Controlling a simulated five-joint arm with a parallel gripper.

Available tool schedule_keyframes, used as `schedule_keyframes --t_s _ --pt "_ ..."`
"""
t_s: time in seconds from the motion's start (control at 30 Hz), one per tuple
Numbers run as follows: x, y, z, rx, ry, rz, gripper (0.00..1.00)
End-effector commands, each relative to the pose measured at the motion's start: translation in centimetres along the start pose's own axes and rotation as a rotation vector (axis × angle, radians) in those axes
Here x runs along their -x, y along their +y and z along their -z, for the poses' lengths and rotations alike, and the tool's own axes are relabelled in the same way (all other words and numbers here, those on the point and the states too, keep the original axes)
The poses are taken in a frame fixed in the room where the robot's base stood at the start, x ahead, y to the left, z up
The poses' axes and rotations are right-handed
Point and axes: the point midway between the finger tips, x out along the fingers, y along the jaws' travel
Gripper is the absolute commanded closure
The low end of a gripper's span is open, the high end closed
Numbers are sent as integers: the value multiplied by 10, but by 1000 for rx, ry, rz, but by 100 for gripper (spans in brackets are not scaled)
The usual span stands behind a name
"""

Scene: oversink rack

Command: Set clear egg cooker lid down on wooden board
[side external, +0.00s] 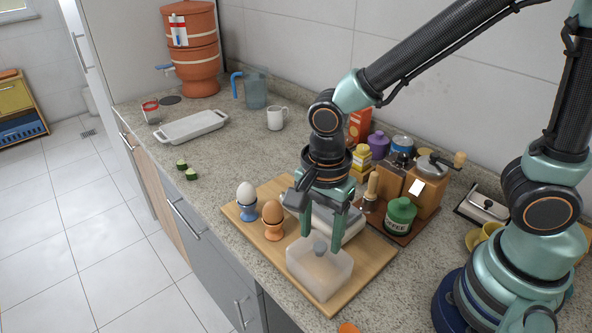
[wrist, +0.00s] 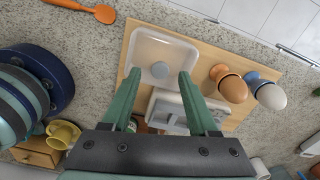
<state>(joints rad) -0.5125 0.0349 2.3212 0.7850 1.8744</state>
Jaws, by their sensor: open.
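The clear egg cooker lid (side external: 318,272) is a frosted, see-through box with a grey knob on top. It appears to sit level on the near end of the wooden board (side external: 274,245), and it also shows in the wrist view (wrist: 148,44) on the board (wrist: 210,55). My gripper (side external: 322,244) is open just over the lid, with its fingers on either side of the knob. In the wrist view my fingertips (wrist: 160,74) are spread wide, and the knob shows clear of both. The white egg cooker (side external: 352,224) stands behind the lid, partly hidden by my fingers.
A brown egg (side external: 273,211) and a white egg (side external: 246,193) stand in cups on the board, left of my gripper. A green coffee jar (side external: 400,215) and a wooden grinder (side external: 425,190) crowd the right.

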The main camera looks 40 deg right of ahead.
Motion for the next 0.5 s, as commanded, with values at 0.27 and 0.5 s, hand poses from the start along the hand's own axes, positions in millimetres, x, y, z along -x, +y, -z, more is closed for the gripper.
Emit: schedule_keyframes --t_s 0.27,0.5 --pt "60 -1 0 0 -2 7 40" --pt "91 0 0 0 -1 3 40"
